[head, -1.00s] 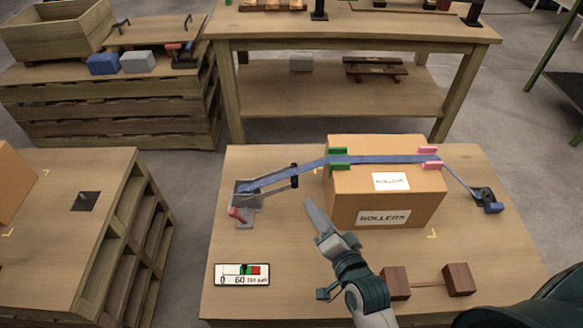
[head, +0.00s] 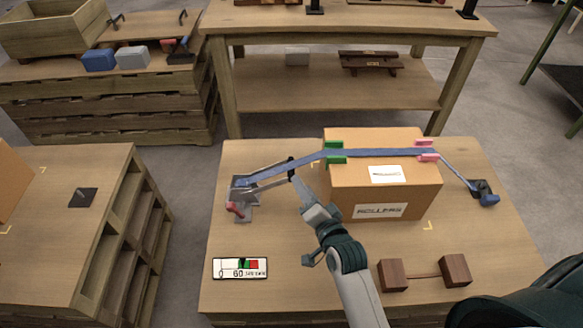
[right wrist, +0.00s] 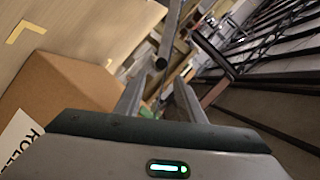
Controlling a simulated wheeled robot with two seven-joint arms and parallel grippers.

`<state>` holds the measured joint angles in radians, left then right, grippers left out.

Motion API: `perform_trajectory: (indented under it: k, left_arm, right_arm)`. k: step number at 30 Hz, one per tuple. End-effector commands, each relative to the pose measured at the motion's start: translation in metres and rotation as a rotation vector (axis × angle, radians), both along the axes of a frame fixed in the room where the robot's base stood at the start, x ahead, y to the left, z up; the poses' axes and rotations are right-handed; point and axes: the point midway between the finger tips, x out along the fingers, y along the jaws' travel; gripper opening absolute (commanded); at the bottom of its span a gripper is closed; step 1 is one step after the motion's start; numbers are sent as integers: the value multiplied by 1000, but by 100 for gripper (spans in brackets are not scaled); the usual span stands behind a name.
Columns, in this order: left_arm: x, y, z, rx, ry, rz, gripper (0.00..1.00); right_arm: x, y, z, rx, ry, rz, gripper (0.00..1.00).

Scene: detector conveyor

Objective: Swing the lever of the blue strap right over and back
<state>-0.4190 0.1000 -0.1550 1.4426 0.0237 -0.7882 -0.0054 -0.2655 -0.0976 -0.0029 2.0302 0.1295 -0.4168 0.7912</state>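The blue strap (head: 385,153) runs over the cardboard box (head: 395,186), from a grey metal ratchet (head: 243,205) on the left to a dark anchor (head: 484,192) on the right. The ratchet's lever (head: 272,184) slants up to the right and ends in a black grip (head: 291,170) left of the box. My right gripper (head: 298,182) is at that grip, just below it. In the right wrist view its two fingers (right wrist: 158,98) are apart, and the lever's round end (right wrist: 160,63) shows ahead between them. I cannot tell whether they touch. My left gripper is out of view.
A red-tipped handle (head: 235,209) sits on the ratchet. Green (head: 335,151) and pink (head: 427,150) corner guards hold the strap on the box. A gauge card (head: 240,268) and two joined wooden blocks (head: 425,273) lie at the front.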

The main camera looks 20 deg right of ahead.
Motion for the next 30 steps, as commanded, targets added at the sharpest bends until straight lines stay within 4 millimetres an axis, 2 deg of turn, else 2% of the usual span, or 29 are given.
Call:
perform_trajectory:
  k: [1, 9, 15, 21, 30]
  left_arm:
    - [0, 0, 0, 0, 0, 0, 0]
    - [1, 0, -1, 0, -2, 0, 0]
    - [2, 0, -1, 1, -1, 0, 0]
    - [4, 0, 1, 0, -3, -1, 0]
    - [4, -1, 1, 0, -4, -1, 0]
  right_arm:
    - [10, 0, -1, -1, -1, 0, 36]
    - [57, 3, -12, -1, -1, 0, 36]
    - [83, 4, -18, -1, 0, 0, 36]
    - [96, 5, -21, -1, 0, 0, 36]
    - [97, 5, -21, -1, 0, 0, 36]
